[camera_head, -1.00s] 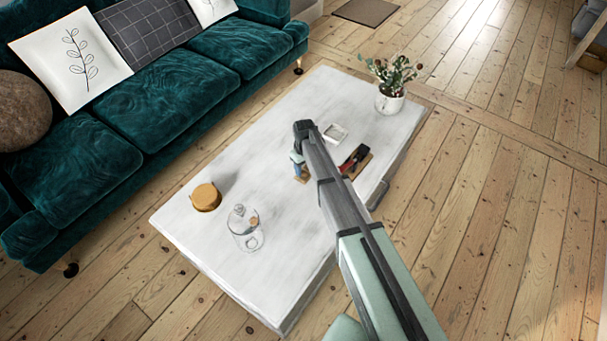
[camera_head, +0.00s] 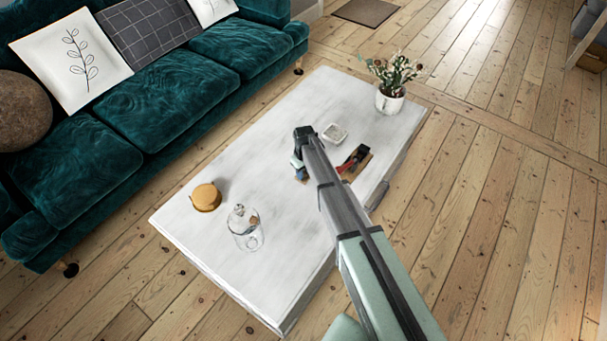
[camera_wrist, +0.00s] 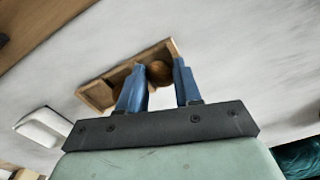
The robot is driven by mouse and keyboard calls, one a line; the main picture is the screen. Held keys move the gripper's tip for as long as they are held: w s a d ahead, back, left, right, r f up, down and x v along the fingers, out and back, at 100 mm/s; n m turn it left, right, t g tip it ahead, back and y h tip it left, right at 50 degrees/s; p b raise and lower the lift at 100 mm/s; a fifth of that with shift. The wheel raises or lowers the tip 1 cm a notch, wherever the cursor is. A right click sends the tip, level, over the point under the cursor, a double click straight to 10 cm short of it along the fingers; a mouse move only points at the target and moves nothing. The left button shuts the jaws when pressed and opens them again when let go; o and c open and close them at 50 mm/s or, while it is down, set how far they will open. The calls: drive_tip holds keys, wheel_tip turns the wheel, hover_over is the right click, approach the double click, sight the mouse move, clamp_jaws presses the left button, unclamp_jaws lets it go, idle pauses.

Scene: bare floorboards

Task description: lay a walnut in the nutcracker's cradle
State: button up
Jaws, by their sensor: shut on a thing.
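My gripper (camera_wrist: 159,76) has blue fingers, shut on a round brown walnut (camera_wrist: 159,71) in the wrist view. In the head view my gripper (camera_head: 297,162) is low over the tabletop, mostly hidden behind my arm. The nutcracker (camera_head: 353,160), with red and black parts on a wooden base, lies to the right of my gripper and is partly covered by my arm. Its cradle is too small to make out.
A green sofa (camera_head: 180,90) stands along the left. The table's near middle is clear.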

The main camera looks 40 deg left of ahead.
sight(361, 148)
drive_tip(key=shift+f, duration=0.2)
wheel_tip(361, 148, up, 9)
drive_tip(key=shift+f, duration=0.15)
drive_tip(key=shift+w+d+r, duration=0.1)
drive_tip(key=shift+w+r, duration=0.05)
drive_tip(key=shift+r, duration=0.25)
drive_tip(key=w+d+m, duration=0.4)
drive_tip(key=w, duration=0.2)
drive_tip(key=w+d+m, duration=0.4)
drive_tip(key=w+d, duration=0.1)
drive_tip(key=w, duration=0.2)
drive_tip(key=w+d+m, duration=0.4)
drive_tip(key=w, duration=0.2)
drive_tip(key=shift+w+d+m, duration=0.15)
drive_tip(key=shift+w+m, duration=0.15)
drive_tip(key=shift+w, duration=0.05)
drive_tip(key=shift+f, duration=0.1)
drive_tip(key=shift+f, duration=2.4)
